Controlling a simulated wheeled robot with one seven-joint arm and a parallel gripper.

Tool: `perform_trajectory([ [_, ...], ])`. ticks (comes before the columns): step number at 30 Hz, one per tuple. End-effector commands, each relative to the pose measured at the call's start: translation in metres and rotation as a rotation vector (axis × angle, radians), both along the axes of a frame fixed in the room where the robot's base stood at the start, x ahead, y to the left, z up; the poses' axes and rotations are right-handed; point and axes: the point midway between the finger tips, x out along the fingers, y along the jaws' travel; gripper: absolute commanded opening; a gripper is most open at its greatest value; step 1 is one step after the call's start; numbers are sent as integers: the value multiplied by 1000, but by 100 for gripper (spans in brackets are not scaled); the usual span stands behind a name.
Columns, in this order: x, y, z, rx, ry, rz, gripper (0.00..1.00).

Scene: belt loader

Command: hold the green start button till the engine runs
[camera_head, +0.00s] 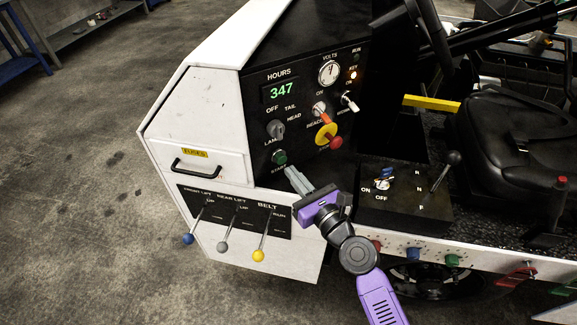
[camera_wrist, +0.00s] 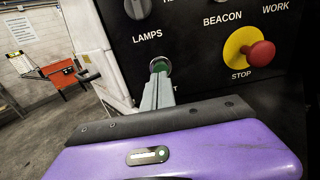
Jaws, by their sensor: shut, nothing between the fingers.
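The green start button (camera_head: 280,158) sits low on the black dash panel, above the label START. It also shows in the wrist view (camera_wrist: 158,64), partly hidden behind my fingertips. My gripper (camera_head: 290,172) is purple with grey fingers, shut and empty, and points at the button from the lower right. In the wrist view the fingertips (camera_wrist: 158,76) overlap the button's lower part; I cannot tell whether they touch it. The RUN lamp (camera_head: 355,49) looks dark, and the KEY lamp (camera_head: 353,74) glows orange. The hours display (camera_head: 281,91) reads 347.
The red stop knob (camera_head: 336,142) on its yellow plate is right of the button. The lamps knob (camera_head: 275,129) is just above it. Three lift and belt levers (camera_head: 231,232) stand below left. A black box with switches (camera_head: 404,197) is to the right of my gripper.

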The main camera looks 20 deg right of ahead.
Motion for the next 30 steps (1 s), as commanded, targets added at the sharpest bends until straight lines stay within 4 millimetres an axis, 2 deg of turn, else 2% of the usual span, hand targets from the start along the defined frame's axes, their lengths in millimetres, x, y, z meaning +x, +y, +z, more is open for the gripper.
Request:
perform_trajectory([
  [1,8,2,1,0,-2,1,0],
  [6,23,3,0,0,0,0,0],
  [20,28,4,0,0,0,0,0],
  [26,44,7,1,1,0,1,0],
  [30,46,7,0,0,0,1,0],
])
